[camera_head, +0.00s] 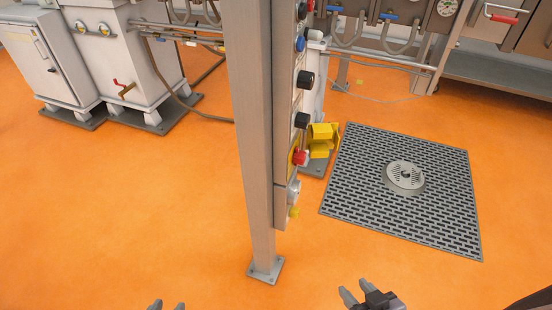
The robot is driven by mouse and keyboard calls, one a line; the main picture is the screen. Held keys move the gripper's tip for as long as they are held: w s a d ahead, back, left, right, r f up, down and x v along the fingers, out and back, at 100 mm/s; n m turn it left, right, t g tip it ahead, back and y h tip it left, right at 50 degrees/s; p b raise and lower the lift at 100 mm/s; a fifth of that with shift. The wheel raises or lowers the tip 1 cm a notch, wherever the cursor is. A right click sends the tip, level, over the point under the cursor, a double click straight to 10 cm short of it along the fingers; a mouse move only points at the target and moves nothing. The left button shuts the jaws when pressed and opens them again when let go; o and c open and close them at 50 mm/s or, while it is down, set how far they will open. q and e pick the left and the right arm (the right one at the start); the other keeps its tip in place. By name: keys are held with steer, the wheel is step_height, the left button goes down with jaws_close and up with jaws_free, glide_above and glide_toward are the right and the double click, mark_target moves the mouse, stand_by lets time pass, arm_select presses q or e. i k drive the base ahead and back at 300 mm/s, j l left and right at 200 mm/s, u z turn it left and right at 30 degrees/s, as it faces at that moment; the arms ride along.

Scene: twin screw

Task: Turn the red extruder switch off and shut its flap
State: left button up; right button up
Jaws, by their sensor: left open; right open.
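A narrow control panel (283,215) is fixed to a grey upright post and is seen nearly edge-on. A red switch knob (300,158) on a yellow backing sits low on the panel. A yellow flap (320,140) stands out to the right beside the red knob and looks swung open. The knob's exact setting cannot be told at this angle. My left gripper (166,305) shows only its fingertips at the bottom edge, apart and empty. My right gripper (358,291) is open and empty at the bottom, right of the post foot. Both are well away from the panel.
The grey post (258,160) stands on a foot plate (265,270) in front of me. Black knobs (304,79) and a blue knob (300,44) sit above the red one. A floor grate (407,190) lies right. Machines line the back. The orange floor around the post is clear.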

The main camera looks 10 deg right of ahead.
mark_target(299, 158)
steer(key=u, duration=1.3)
steer(key=k+l+u, duration=0.1)
steer(key=l+u, duration=0.25)
steer(key=l, duration=0.35)
steer(key=k+l, duration=0.1)
steer(key=l, duration=0.5)
steer(key=k+l, duration=0.1)
steer(key=l, duration=0.5)
steer(key=k+l, duration=0.1)
steer(key=l, duration=0.5)
steer(key=k+l, duration=0.1)
steer(key=l, duration=0.45)
steer(key=k+l, duration=0.1)
steer(key=l, duration=0.5)
steer(key=k+l, duration=0.1)
steer(key=l, duration=0.5)
steer(key=k+l, duration=0.1)
steer(key=l, duration=0.5)
